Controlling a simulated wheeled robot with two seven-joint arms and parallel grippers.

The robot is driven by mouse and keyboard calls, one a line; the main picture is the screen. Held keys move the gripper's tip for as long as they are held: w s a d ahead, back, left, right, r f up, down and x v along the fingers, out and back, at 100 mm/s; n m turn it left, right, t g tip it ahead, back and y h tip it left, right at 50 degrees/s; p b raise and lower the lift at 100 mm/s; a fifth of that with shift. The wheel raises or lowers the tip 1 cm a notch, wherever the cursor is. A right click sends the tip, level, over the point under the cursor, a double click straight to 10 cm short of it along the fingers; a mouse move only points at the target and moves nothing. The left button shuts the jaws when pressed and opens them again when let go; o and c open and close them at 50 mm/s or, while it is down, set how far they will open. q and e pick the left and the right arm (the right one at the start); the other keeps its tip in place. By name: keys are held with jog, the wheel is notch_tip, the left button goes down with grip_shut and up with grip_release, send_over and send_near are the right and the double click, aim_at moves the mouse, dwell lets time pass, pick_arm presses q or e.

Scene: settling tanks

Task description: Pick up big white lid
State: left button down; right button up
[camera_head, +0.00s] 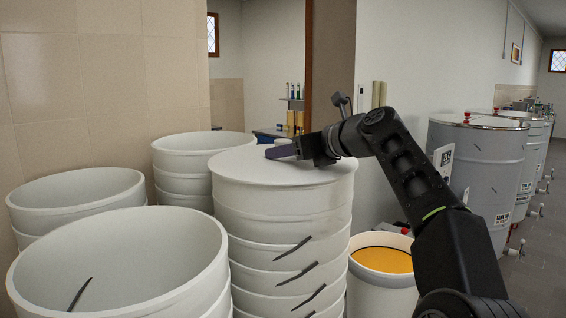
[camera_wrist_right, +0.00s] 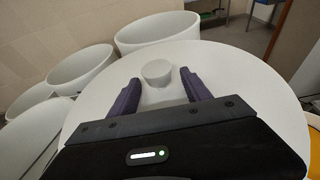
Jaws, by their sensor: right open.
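The big white lid (camera_head: 245,165) lies flat on top of a tall stack of white tubs in the middle of the head view. It fills much of the right wrist view (camera_wrist_right: 240,85), where a short round white knob (camera_wrist_right: 157,72) stands on it. My right gripper (camera_head: 268,153) reaches in from the right, low over the lid. In the wrist view its two purple fingers (camera_wrist_right: 157,90) are apart, one on each side of the knob, with gaps between them and it. My left gripper is not in view.
Open white tubs (camera_head: 120,262) stand in stacks to the left and behind (camera_head: 200,143). A white bucket with orange contents (camera_head: 382,260) stands right of the lid's stack. Grey metal tanks (camera_head: 475,165) line the right side. A tiled wall (camera_head: 100,70) closes the left.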

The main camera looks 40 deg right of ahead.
grip_shut()
dwell(0.6)
jog(key=shift+r, duration=0.1)
